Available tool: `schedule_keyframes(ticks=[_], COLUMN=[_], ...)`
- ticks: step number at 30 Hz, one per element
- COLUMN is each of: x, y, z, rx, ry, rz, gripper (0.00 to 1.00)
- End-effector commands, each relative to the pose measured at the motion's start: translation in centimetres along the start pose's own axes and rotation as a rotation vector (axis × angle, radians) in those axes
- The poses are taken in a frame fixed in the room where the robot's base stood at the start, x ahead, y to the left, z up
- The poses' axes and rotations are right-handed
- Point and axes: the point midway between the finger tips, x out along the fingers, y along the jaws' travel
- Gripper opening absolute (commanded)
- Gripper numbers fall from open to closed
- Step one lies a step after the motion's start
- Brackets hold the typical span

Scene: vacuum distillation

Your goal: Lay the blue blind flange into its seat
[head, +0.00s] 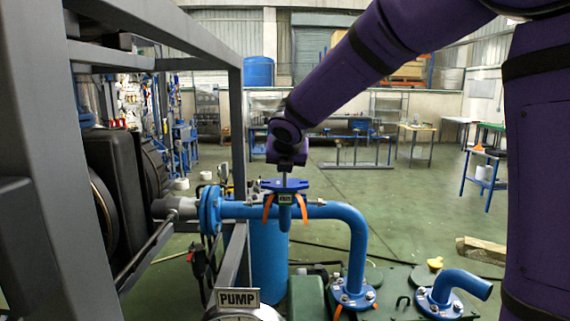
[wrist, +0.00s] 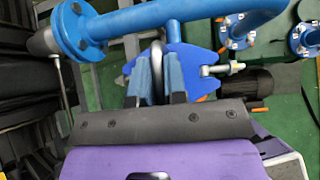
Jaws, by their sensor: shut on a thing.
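The blue blind flange (head: 268,184) is a flat blue plate with a thin grey stem on top, directly below my gripper (head: 286,170) in the head view. It sits at the top of a short vertical stub on the blue pipe, which I take as its seat (head: 285,198), with a small label and orange straps. I cannot tell whether the plate touches the seat. In the wrist view the fingers of my gripper (wrist: 160,85) are shut around a grey upright part, and the notched blue plate (wrist: 202,65) shows behind them. The fingers hide part of the plate.
The blue pipe (head: 338,212) runs right from a bolted flange joint (head: 209,210) and bends down. Swing bolts stick out beside the seat, one on the right (wrist: 222,69). A grey frame (head: 237,130) stands at left. A blue elbow (head: 460,283) stands at lower right.

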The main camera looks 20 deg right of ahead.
Motion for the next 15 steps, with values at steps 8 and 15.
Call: schedule_keyframes(ticks=[8,15], x=[0.36,0.69], y=[-0.03,-0.07], z=[-0.33,-0.67], rx=[0.001,0.002], ry=[-0.001,-0.001], rz=[0.0,0.0], gripper=[0.0,0.0])
